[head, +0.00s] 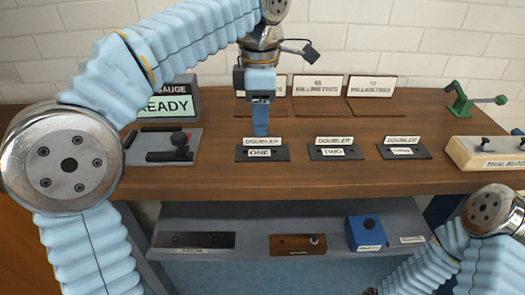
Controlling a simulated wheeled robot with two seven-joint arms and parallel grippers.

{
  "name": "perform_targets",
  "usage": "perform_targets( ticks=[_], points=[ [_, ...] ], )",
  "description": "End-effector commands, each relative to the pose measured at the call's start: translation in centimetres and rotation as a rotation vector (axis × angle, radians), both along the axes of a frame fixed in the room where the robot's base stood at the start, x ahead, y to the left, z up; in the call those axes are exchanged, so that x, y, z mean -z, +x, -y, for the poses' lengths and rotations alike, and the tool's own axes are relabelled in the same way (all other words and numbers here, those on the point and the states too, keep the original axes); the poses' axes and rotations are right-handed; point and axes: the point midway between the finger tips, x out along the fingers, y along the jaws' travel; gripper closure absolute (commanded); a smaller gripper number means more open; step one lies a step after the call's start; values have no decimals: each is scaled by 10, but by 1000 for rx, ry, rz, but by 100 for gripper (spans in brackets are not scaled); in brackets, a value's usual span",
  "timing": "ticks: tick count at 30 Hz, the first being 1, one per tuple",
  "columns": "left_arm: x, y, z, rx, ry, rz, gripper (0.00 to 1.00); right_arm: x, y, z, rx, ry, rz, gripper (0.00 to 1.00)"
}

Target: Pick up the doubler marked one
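The doubler marked one (262,153) is a dark flat plate with two white labels, "DOUBLER" and "ONE". It lies near the front of the wooden bench top. My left gripper (261,132) points down just behind and above it, with its blue fingers close to the plate's back edge. The fingers overlap in this view, so their gap and any contact with the plate cannot be made out. My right arm shows at the lower right, but its gripper is out of frame.
Doublers two (333,153) and three (404,151) lie to the right. Labelled wooden stands (318,87) are behind. A gauge reading READY (172,105) and a grey fixture (150,152) are left. A trial block (487,154) and green clamp (463,104) are right. A lower shelf (260,220) holds several items.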

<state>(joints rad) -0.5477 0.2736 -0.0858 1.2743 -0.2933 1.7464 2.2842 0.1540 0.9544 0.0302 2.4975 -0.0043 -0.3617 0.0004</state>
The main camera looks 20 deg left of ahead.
Motion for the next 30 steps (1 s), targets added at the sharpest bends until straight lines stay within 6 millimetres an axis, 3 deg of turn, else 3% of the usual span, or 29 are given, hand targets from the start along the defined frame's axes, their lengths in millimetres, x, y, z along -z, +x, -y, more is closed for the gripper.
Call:
perform_targets(
  ticks=[7,16,23,30],
  points=[
    [40,5,2,-1,1,-2,64,9,0,0,1,-1,0,57],
    [44,5,2,0,0,-1,64,9,0,0,2,-1,0,57],
    [44,5,2,0,1,-1,99,9,0,0,1,-1,0,57],
    [44,5,2,0,1,-1,100,9,0,0,1,-1,0,57]
  ],
)
